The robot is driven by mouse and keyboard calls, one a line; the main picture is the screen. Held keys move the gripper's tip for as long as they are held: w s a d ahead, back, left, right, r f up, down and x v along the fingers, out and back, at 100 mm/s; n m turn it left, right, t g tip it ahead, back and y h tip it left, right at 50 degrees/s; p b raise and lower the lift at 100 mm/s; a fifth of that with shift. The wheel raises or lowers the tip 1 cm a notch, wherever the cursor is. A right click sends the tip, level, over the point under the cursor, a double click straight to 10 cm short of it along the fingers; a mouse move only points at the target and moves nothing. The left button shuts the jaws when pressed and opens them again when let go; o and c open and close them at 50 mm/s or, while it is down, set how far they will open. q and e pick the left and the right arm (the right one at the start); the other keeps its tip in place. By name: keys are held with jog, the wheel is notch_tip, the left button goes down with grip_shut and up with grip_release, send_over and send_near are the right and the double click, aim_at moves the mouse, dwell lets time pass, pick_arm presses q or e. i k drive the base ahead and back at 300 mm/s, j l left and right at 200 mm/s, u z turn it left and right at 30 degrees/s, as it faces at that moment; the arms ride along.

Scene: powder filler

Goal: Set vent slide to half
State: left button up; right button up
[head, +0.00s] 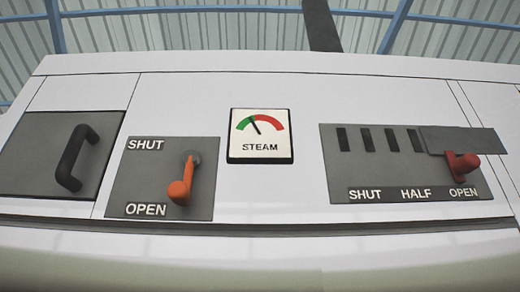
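The vent slide is a grey plate (460,140) with a red knob (461,165), on the grey panel (345,170) at the right of the head view. The panel is marked SHUT, HALF and OPEN from left to right. The red knob is above the OPEN label (463,193), at the right end. Several dark vent slots (368,139) are uncovered left of the plate. The plate sticks out past the panel's right edge. Neither of my grippers is in view.
An orange lever (180,190) on a panel marked SHUT and OPEN points down toward OPEN. A black handle (75,158) is at the far left. A STEAM gauge (261,136) sits in the middle, its needle in the green. Nothing blocks the front of the slide.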

aim_at(462, 161)
jog(key=z, duration=1.45)
jog(key=l+u, duration=0.25)
jog(key=l, duration=0.25)
